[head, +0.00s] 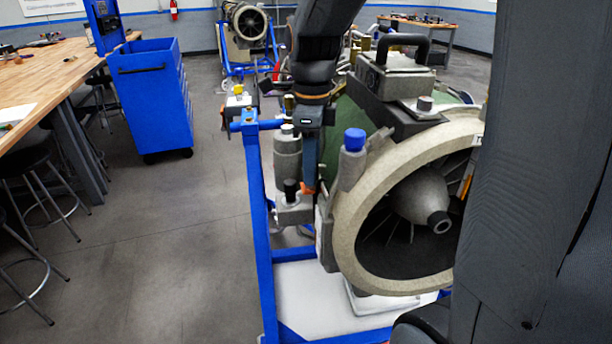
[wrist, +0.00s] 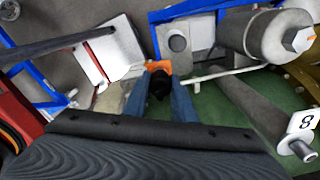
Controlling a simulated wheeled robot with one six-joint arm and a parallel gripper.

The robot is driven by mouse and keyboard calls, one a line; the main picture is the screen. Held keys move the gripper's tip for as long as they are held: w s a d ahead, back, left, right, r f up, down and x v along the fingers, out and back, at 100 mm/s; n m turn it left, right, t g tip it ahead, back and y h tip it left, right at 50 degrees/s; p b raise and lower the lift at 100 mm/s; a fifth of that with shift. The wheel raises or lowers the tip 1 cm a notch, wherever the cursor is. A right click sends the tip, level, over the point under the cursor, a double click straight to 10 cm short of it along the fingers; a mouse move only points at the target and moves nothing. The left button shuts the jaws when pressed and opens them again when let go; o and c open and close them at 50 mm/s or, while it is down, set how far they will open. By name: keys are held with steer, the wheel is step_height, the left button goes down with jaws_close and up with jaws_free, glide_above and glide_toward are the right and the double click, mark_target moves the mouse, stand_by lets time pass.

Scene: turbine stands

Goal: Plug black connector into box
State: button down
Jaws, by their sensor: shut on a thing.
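My gripper (head: 308,187), with blue fingers and orange tips, points down beside the front left of the turbine. In the wrist view my gripper (wrist: 158,72) is shut on a black connector (wrist: 158,86); the fingers hide part of it. A grey box (head: 296,213) is on the turbine's left side, just left of and below the fingertips, with a black upright piece on top. In the wrist view a light grey box (wrist: 182,42) with a round port lies just beyond the fingertips. The connector appears apart from that port; the exact gap is unclear.
A grey cylinder (head: 287,155) stands just left of my fingers. A blue-capped post (head: 353,150) and the turbine's pale rim (head: 350,225) are to the right. The blue stand (head: 258,215) runs along the left. Open floor (head: 150,250) lies farther left.

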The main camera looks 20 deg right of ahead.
steer(key=shift+r+p, duration=0.65)
steer(key=shift+r, duration=0.1)
steer(key=shift+r+p, duration=1.2)
steer(key=shift+r, duration=0.2)
steer(key=shift+d, duration=0.1)
